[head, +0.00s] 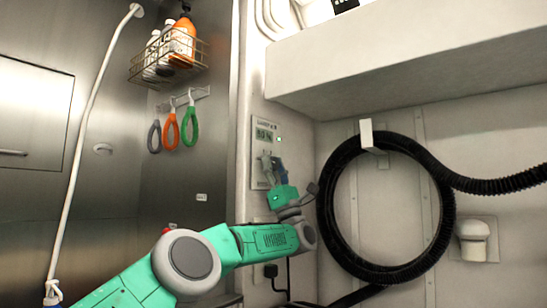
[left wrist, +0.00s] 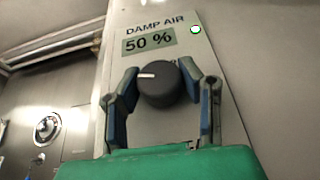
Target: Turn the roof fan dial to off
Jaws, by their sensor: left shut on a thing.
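A wall panel (left wrist: 160,125) carries a round dark dial (left wrist: 163,92) under the label "DAMP AIR" and a display (left wrist: 149,41) reading "50 %". The dial's white mark points left. A small green light (left wrist: 195,30) shows at the panel's upper right. My left gripper (head: 271,164) is at this panel (head: 258,180) in the head view, where it hides the dial. In the left wrist view its two fingers (left wrist: 160,76) stand on either side of the dial, shut on it. My right gripper is not in view.
A coiled black hose (head: 327,215) hangs on a wall hook right of my gripper. A deep white ledge (head: 400,65) juts out above. A wire basket of bottles (head: 165,75) and coloured loops (head: 172,132) hang at upper left.

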